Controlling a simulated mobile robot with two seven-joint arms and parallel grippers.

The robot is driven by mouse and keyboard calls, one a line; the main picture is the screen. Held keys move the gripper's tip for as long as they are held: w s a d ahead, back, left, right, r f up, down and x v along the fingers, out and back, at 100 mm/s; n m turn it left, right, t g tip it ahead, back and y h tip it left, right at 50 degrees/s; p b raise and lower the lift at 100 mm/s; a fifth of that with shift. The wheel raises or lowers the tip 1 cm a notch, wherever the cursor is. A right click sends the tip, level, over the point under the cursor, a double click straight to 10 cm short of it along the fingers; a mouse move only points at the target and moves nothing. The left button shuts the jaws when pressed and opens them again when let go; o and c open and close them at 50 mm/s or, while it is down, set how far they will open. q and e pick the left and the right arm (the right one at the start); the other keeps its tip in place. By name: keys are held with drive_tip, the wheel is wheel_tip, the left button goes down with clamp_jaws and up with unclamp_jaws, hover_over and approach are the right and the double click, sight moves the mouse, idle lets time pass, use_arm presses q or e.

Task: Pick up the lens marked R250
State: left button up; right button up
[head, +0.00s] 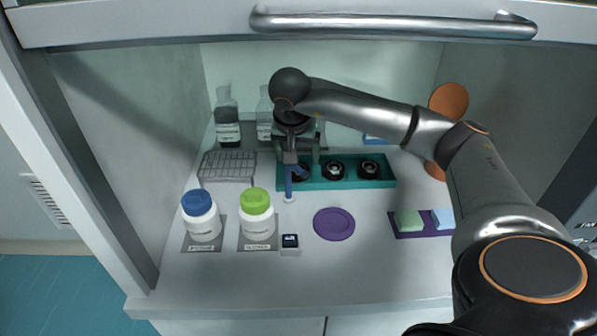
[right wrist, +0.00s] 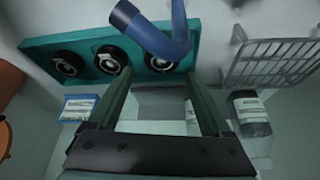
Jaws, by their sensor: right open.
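A teal tray (head: 385,183) at the back middle holds three black round lenses in a row: left (head: 301,172), middle (head: 335,169) and right (head: 369,167). All three also show in the right wrist view, in reversed order, the left one (right wrist: 160,63) between the fingertips in that picture. No lens marking is readable, so I cannot tell which is R250. My right gripper (head: 298,161) is open and empty, above the left end of the tray. In the right wrist view the gripper (right wrist: 160,73) has its fingers spread wide. My left gripper is not in view.
A blue bent rod (head: 288,186) stands just in front of the tray's left end, close to my right gripper. A wire rack (head: 228,166) is left of the tray, bottles (head: 227,118) behind. White jars (head: 202,217), a purple disc (head: 334,224) and a purple tray (head: 408,235) stand in front.

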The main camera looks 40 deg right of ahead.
sight(295, 177)
drive_tip(key=x, duration=0.5)
drive_tip(key=shift+w+f, duration=0.15)
drive_tip(key=shift+f, duration=0.05)
drive_tip(key=shift+a, duration=0.1)
drive_tip(key=c, duration=1.2)
